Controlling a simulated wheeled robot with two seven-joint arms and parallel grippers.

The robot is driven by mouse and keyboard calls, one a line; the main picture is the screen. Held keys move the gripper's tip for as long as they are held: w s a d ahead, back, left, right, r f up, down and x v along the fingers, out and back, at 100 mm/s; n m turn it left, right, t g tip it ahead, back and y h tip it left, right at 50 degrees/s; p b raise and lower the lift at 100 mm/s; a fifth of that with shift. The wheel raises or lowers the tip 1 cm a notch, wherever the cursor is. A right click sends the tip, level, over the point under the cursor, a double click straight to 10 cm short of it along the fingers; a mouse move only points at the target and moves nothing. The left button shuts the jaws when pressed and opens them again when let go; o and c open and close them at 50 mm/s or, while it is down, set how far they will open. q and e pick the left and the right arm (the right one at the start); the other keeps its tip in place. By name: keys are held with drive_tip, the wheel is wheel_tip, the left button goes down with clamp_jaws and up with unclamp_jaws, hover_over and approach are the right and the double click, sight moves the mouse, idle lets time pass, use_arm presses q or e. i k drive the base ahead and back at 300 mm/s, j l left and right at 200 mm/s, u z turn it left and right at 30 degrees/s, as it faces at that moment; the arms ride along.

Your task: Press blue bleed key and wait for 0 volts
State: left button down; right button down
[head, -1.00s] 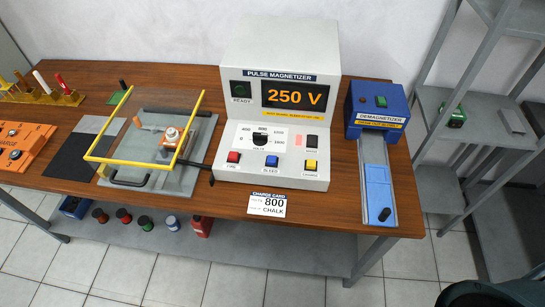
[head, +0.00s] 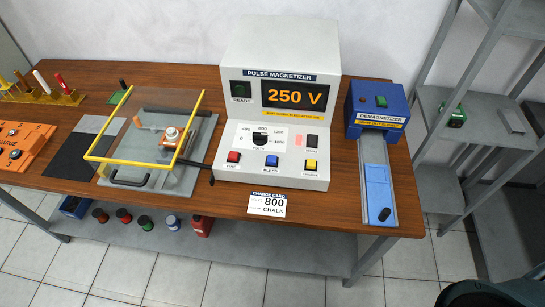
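The pulse magnetizer (head: 278,110) is a white box at the middle of the wooden table. Its display (head: 294,95) reads 250 V in orange. The blue bleed key (head: 272,160) sits on the front panel between the red fire key (head: 234,157) and the yellow charge key (head: 310,164). Nothing touches the blue key. The ready lamp (head: 240,90) looks dark green. A round dial knob (head: 260,138) sits above the keys. Neither gripper shows in the head view.
A charge card (head: 267,205) reading 800 and CHALK lies at the table's front edge. A yellow-framed clear guard (head: 150,120) covers a fixture at left. A blue demagnetizer (head: 376,110) stands at right. Grey shelving (head: 470,110) stands beyond it.

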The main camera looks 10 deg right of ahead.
sight(271, 159)
drive_tip(key=i+j, duration=0.25)
drive_tip(key=j, duration=0.15)
drive_tip(key=i+j, duration=0.2)
drive_tip(key=j, duration=0.2)
drive_tip(key=i+j, duration=0.25)
drive_tip(key=j, duration=0.15)
drive_tip(key=i+j, duration=0.25)
drive_tip(key=j, duration=0.15)
drive_tip(key=z, duration=1.25)
